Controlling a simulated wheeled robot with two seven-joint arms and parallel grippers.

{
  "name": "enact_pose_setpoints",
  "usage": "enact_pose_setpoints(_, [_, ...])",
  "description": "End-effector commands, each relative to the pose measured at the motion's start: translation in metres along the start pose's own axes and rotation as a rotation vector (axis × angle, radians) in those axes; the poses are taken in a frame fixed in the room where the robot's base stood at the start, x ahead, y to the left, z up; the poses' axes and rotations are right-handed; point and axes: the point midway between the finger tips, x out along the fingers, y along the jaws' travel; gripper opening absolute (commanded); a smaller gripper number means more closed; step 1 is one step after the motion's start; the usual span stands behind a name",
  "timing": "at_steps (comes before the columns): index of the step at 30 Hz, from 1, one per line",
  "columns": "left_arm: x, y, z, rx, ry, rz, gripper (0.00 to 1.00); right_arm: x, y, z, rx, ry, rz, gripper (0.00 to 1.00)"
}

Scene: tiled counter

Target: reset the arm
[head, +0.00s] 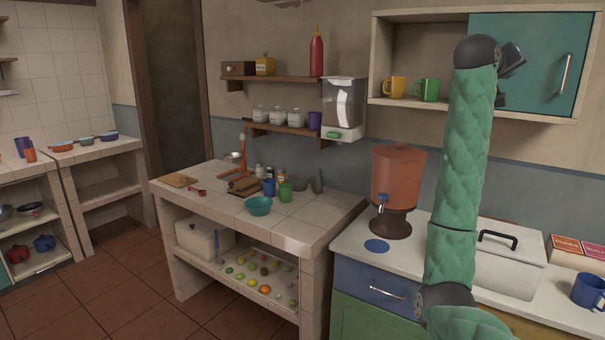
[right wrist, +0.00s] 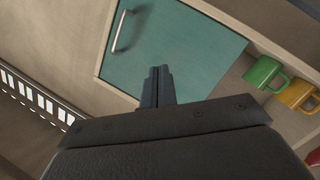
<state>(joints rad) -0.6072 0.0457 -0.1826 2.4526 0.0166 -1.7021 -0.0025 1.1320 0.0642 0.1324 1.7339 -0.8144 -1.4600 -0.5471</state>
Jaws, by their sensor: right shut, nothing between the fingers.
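My right arm, in a green padded sleeve, rises from the bottom of the head view to the wall cabinet. The right gripper (head: 512,57) shows only as a small dark part beside the arm's top end, in front of the teal cabinet door (head: 550,75). In the right wrist view the two dark fingers of the right gripper (right wrist: 160,86) lie together, shut and empty, with the teal door (right wrist: 190,55) behind them. My left gripper is in neither view.
A yellow mug (head: 394,88) and a green mug (head: 427,90) stand on the open shelf beside the door. Below are an orange dispenser (head: 397,175), a white lidded box (head: 505,272) and a blue mug (head: 589,291). A tiled counter (head: 310,215) holds a teal bowl (head: 258,206).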

Motion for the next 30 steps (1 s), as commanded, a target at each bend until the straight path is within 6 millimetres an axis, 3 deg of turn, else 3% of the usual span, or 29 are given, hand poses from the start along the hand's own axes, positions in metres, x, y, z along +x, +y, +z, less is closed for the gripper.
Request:
enact_pose_setpoints(5, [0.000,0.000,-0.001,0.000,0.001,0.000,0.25,-0.045,0.000,-0.010,0.215,0.094,-0.119,0.00])
enact_pose_setpoints(14, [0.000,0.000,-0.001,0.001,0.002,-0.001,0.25,-0.097,-0.060,0.020,0.376,0.158,-0.335,0.00])
enact_pose_setpoints(20, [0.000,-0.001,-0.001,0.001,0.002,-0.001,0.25,-0.125,-0.119,0.062,0.400,0.152,-0.474,0.00])
enact_pose_setpoints(30, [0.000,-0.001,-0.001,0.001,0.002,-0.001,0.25,-0.177,-0.223,0.166,0.352,0.085,-0.698,0.00])
